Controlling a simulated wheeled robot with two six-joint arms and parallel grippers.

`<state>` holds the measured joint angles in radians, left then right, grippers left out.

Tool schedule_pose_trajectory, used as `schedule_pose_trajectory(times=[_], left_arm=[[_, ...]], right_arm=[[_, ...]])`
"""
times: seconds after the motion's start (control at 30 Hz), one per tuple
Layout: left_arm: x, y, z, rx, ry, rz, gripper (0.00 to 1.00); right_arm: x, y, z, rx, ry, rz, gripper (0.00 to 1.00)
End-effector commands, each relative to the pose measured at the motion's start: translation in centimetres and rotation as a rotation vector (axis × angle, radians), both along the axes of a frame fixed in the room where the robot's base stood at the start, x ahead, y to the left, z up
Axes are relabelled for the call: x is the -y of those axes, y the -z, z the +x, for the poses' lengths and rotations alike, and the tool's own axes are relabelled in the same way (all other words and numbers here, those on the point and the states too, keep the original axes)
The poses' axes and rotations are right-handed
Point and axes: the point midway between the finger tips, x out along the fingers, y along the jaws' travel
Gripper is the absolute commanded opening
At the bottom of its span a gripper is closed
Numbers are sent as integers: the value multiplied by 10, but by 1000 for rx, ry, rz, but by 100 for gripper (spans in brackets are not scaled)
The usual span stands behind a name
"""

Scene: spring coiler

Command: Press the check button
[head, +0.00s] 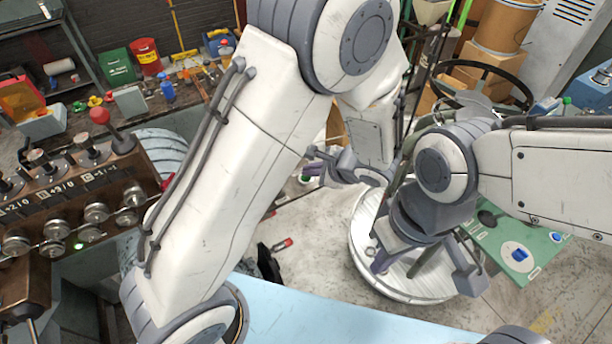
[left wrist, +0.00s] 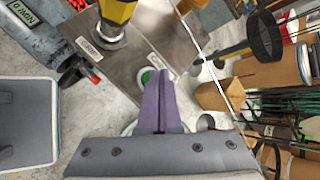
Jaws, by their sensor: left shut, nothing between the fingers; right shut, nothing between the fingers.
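A round green button (left wrist: 148,76) sits on a dark grey panel (left wrist: 125,60) in the left wrist view, partly hidden behind my finger tips. No label on it can be read, so I cannot tell for sure that it is the check button. My left gripper (left wrist: 161,74) is shut and empty, its purple fingers pointing at the panel just right of the button; contact cannot be told. In the head view my left gripper (head: 312,167) is in the middle, just above a small green spot (head: 305,180). My right gripper (head: 425,265) is shut and empty over a round white tray (head: 425,291).
A wooden box with levers and rollers (head: 75,200) stands at the left. A green panel with a blue knob (head: 518,254) is at the right. In the left wrist view a yellow-and-black part (left wrist: 117,12) stands beside the button, with a black-headed rod (left wrist: 262,38) to the right.

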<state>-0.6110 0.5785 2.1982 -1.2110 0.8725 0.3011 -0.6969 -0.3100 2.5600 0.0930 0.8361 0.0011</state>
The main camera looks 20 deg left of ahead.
Motion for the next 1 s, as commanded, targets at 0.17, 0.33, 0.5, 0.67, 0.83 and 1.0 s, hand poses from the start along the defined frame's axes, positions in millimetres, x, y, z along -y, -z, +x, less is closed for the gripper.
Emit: schedule_pose_trajectory(times=[0.17, 0.33, 0.5, 0.67, 0.83, 1.0], left_arm=[[0, 2, 0, 0, 0, 0, 0], [0, 4, 0, 0, 0, 0, 0], [0, 5, 0, 0, 0, 0, 0], [0, 5, 0, 0, 0, 0, 0], [0, 3, 0, 0, 0, 0, 0], [0, -5, 0, 0, 1, -1, 0]], right_arm=[[0, 3, 0, 0, 0, 0, 0], [0, 5, 0, 0, 0, 0, 0], [0, 7, 0, 0, 0, 0, 0], [0, 6, 0, 0, 0, 0, 0], [0, 5, 0, 0, 0, 0, 0], [0, -1, 0, 0, 0, 0, 0]])
